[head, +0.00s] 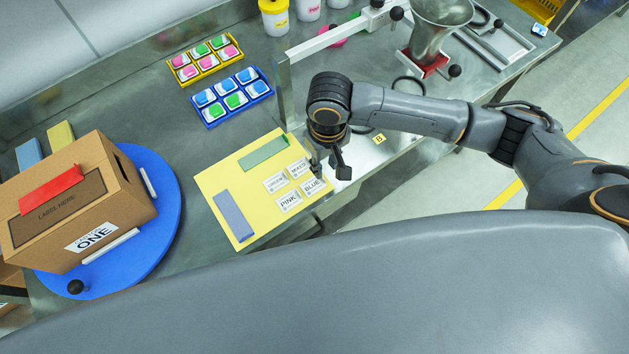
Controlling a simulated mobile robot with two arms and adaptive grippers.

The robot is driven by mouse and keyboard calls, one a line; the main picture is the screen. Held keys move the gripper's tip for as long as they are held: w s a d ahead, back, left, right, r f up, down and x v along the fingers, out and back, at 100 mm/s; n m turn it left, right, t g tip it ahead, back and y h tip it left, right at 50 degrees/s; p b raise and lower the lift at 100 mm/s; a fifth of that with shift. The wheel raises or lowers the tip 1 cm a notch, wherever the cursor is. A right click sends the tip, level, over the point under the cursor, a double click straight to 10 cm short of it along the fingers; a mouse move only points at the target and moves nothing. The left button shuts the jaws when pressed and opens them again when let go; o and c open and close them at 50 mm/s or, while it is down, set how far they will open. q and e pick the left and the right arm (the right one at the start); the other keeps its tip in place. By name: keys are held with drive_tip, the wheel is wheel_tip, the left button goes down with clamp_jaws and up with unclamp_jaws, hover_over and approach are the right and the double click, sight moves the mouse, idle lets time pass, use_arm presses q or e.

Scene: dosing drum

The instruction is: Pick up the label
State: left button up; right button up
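Several small white labels lie on a pale yellow board (222,186) on the metal table. They read GREEN (275,182), WHITE (298,168), PINK (289,201) and BLUE (313,186). My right gripper (329,171) points down over the board's right edge, close beside the WHITE and BLUE labels. Its fingers look apart, with no label visible between them. I cannot tell whether a fingertip touches the board. My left gripper is out of view.
A cardboard box (118,196) marked ONE, with a red strip (50,189) on top, sits on a blue turntable (165,215) at left. Yellow (204,60) and blue (232,97) trays of coloured pieces lie behind the board. A metal frame (285,90) stands near my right arm.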

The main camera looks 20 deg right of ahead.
sight(313, 184)
drive_tip(key=f, duration=0.3)
drive_tip(key=f+p, duration=0.1)
drive_tip(key=f, duration=0.1)
drive_tip(key=shift+w+a+f, duration=0.15)
drive_tip(key=shift+w+f, duration=0.1)
drive_tip(key=shift+f, duration=0.05)
drive_tip(key=shift+c, duration=0.2)
clamp_jaws()
